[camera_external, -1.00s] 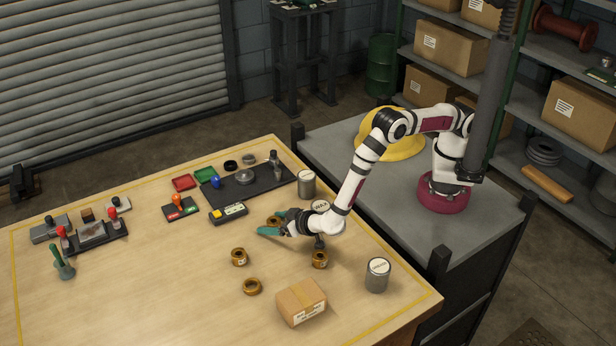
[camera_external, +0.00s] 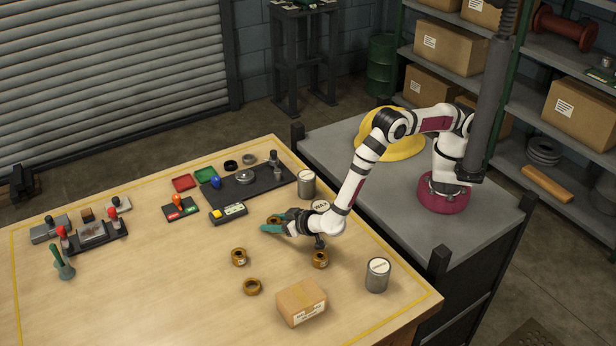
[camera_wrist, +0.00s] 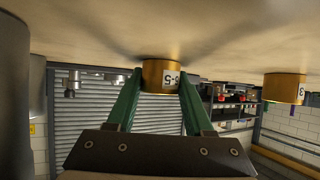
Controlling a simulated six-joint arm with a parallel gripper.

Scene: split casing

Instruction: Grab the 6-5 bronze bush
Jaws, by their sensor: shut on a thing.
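The 6-5 bronze bush (camera_wrist: 160,74) is a short gold-brown cylinder with a white label reading 6-5, upside down in the wrist view. My gripper (camera_wrist: 158,85) has its two green fingers closed on either side of it. In the external view my gripper (camera_external: 268,228) is low over the wooden table, and the bush (camera_external: 273,219) shows partly behind the fingers. I cannot tell whether the bush is clear of the table top.
Other bronze bushes stand nearby: one to the left (camera_external: 239,257), one in front (camera_external: 252,287) and one below my wrist (camera_external: 320,260). A cardboard box (camera_external: 302,303), a grey can (camera_external: 377,275) and a wax can (camera_external: 321,206) are close. The table's left front is clear.

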